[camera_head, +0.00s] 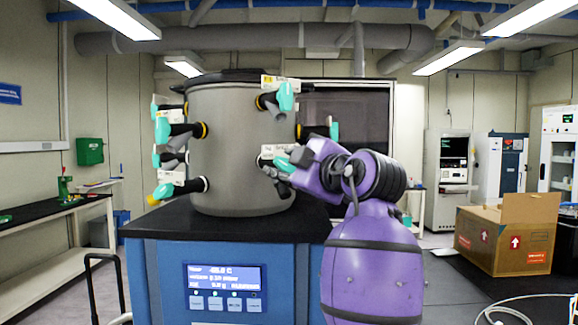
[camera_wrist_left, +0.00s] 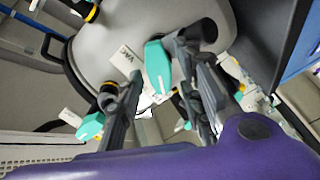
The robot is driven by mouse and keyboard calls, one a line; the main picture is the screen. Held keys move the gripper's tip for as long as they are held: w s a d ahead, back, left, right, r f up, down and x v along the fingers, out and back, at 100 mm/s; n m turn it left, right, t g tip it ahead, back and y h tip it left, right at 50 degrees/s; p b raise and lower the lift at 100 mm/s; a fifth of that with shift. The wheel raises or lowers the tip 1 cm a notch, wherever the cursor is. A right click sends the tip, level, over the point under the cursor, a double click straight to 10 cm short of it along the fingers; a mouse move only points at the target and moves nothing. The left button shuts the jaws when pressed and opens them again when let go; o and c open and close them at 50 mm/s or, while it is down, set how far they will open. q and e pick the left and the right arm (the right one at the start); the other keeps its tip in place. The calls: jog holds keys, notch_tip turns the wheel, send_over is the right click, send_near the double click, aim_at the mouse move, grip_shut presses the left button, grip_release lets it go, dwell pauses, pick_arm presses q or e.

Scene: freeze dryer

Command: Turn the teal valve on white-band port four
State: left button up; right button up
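The grey drum (camera_head: 240,130) carries several side ports with teal valves. My left gripper (camera_head: 277,172) is at the lower front port, by its teal valve (camera_head: 283,163); the purple wrist partly hides this port. In the left wrist view, a teal valve (camera_wrist_left: 157,66) with a white tag (camera_wrist_left: 126,60) lies between the two spread dark fingers of the left gripper (camera_wrist_left: 158,72). I cannot tell whether the fingers touch it. The colour of this port's band is not clear. My right gripper is not in view.
Another teal valve (camera_head: 286,97) sits above on the drum's front, and one (camera_head: 334,129) on its right side. Several more line the left side. The drum stands on a black top (camera_head: 160,224) over a blue cabinet with a display (camera_head: 224,274). A cardboard box (camera_head: 507,236) stands right.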

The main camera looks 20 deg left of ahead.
pick_arm(q)
jog(key=shift+s+d, duration=0.1)
jog(key=shift+d, duration=0.05)
jog(key=v, duration=1.1)
jog(key=shift+s+d, duration=0.2)
jog(key=shift+s, duration=0.05)
